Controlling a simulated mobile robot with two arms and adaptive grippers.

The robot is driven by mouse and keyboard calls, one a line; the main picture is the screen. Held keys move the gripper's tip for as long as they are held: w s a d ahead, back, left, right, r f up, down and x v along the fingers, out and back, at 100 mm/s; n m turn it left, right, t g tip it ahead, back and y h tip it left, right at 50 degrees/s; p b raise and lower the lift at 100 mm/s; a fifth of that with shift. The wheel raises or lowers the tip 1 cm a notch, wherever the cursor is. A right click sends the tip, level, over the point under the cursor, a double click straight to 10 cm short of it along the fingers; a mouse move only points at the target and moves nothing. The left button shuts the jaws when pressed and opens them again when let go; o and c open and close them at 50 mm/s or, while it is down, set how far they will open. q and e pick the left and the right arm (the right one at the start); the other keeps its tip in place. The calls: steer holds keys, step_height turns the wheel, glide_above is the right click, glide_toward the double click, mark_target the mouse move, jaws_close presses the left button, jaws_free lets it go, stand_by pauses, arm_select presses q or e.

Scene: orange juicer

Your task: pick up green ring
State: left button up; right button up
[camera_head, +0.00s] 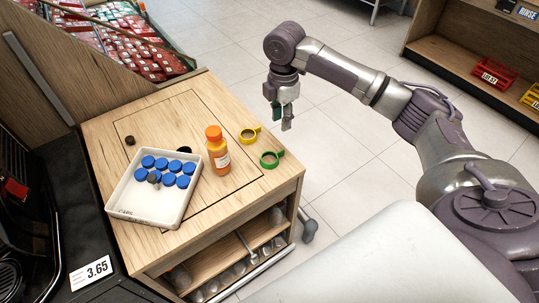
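The green ring (271,159), a roll-like band with a short tab, lies flat on the wooden cabinet top (240,194) near its right edge. My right gripper (282,118) points down from the end of my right arm, above and behind the ring in the picture, apart from it. Its two fingers look spread, with a teal inner pad showing on one, and nothing is between them. It appears to hang past the cabinet's right edge, over the floor. My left gripper is out of view.
A yellow ring (249,134) lies just behind the green one. An orange bottle (218,151) stands close on the left. A white tray (128,212) with several blue-capped jars is further left. Tiled floor (345,150) lies open to the right.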

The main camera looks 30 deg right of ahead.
step_height(320, 180, down, 7)
steer(key=shift+s+f, duration=0.25)
steer(key=shift+f, duration=1.2)
steer(key=shift+s+f, duration=0.1)
steer(key=shift+f, duration=1.25)
steer(key=shift+d, duration=0.1)
jaws_close()
